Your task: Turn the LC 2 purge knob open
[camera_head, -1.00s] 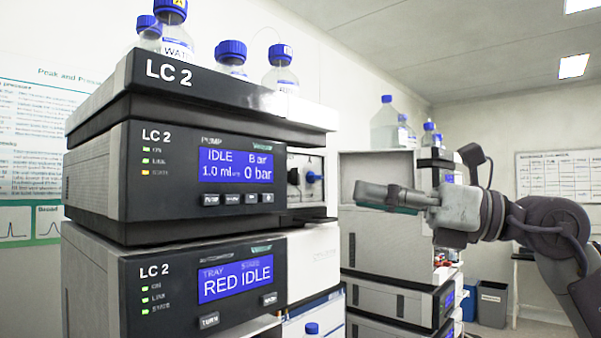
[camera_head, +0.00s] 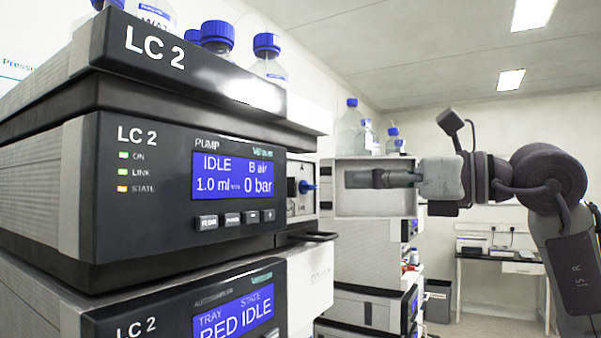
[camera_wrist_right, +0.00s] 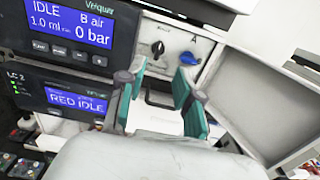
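The LC 2 pump module (camera_head: 150,215) is on the left in the head view, its display reading IDLE and 0 bar. On its panel (camera_head: 303,205) are a blue knob (camera_head: 307,187) and a dark knob (camera_head: 292,187). The right wrist view shows the blue knob (camera_wrist_right: 190,59) and the black knob (camera_wrist_right: 158,48) clearly; I cannot read which is marked purge. My right gripper (camera_head: 347,180) is to the right of the panel. In the wrist view its teal fingers (camera_wrist_right: 160,94) are apart and empty, short of the knobs. My left gripper is not in view.
A pale open panel, seemingly a door (camera_head: 375,205), stands behind my right gripper; the wrist view shows it right of the knobs (camera_wrist_right: 265,105). Bottles (camera_head: 268,65) stand on top. A dark handle (camera_head: 318,236) juts out below the knobs.

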